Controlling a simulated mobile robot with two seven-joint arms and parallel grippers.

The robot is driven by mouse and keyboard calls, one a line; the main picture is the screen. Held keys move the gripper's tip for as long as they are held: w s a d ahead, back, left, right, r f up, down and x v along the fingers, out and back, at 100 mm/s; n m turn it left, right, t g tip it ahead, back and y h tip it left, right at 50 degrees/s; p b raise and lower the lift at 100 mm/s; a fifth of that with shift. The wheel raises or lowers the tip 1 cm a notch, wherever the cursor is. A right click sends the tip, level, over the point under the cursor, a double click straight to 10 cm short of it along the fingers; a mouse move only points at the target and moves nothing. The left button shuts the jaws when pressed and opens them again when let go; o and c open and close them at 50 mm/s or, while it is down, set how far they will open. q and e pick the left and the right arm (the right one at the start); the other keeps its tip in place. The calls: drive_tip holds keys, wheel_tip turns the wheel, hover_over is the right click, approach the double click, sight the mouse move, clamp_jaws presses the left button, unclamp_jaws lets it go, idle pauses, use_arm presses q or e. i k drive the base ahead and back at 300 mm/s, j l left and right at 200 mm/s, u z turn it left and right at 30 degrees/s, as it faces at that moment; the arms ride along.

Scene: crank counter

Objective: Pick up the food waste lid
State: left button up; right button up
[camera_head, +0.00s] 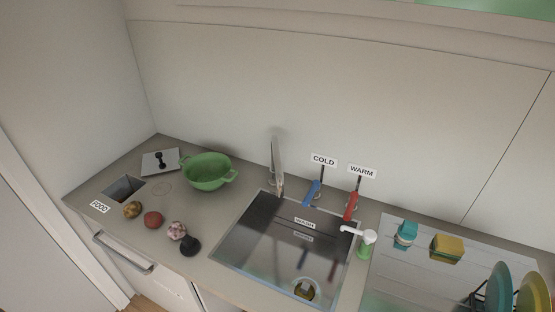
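The food waste lid (150,167) is a flat grey square plate with a black knob (159,158) standing up from it. It lies on the counter at the back left, just left of the green colander. The square food waste opening (123,188) is uncovered, in front of the lid and to its left, with a FOOD label (99,206) at its front. Neither of my grippers shows in the head view.
A green colander (208,171) stands right of the lid. Several roundish items, including a red one (153,219), and a black object (190,246) lie along the front edge. The sink (270,244), taps and a dish rack (499,287) are farther right.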

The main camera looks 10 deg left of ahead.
sight(155, 162)
drive_tip(key=i+j+u, duration=0.25)
drive_tip(key=j, duration=0.25)
drive_tip(key=i+j+u, duration=0.1)
drive_tip(key=j+u, duration=0.15)
drive_tip(key=j, duration=0.25)
drive_tip(key=i+j+u, duration=0.25)
drive_tip(key=j, duration=0.15)
drive_tip(key=i+j+u, duration=0.25)
drive_tip(key=j, duration=0.15)
